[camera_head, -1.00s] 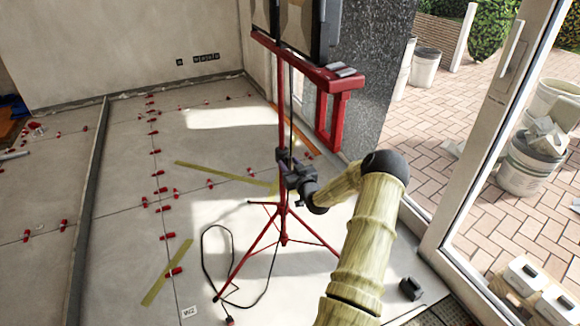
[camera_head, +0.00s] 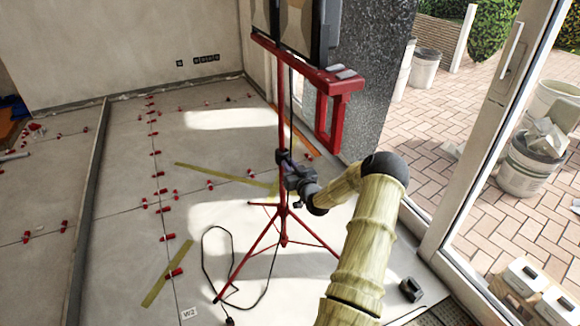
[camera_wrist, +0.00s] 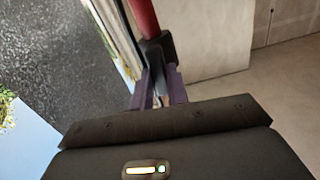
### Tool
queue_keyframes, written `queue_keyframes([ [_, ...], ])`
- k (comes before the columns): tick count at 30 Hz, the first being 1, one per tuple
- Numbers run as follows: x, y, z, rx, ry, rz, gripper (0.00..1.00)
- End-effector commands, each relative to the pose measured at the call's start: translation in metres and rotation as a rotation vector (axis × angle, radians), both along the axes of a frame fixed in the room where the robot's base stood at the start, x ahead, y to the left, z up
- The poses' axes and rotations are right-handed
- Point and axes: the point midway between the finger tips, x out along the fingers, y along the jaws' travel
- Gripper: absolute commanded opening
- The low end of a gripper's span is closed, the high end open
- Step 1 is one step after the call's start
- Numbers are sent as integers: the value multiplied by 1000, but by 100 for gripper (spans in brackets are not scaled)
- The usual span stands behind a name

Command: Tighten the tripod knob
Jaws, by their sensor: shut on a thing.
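The red work-light tripod (camera_head: 281,115) stands upright on the tiled floor with its legs spread. Its red pole also shows in the wrist view (camera_wrist: 143,18). A black collar with the knob (camera_wrist: 157,52) sits on the pole, just beyond my fingers. My gripper (camera_head: 286,160) reaches the collar from the right at about mid-pole. In the wrist view, the purple fingers of my gripper (camera_wrist: 159,82) are close together on a small part at the collar. The fingers hide most of the knob, so I cannot tell its angle.
Dark lamps (camera_head: 328,30) and a red bracket (camera_head: 335,85) are above my arm. A black cable (camera_head: 206,262) loops by the tripod's feet. Several red levelling clips (camera_head: 160,190) dot the floor at left. A glass door frame (camera_head: 478,150) stands at right.

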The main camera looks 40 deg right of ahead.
Motion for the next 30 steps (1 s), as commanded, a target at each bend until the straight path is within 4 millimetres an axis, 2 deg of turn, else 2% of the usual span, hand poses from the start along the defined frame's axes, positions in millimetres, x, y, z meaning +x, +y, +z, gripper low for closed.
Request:
queue_keyframes([
  [8, -1, 0, -1, 191, -44, 1, 0],
  [30, -1, -4, -4, 873, -207, -1, 0],
])
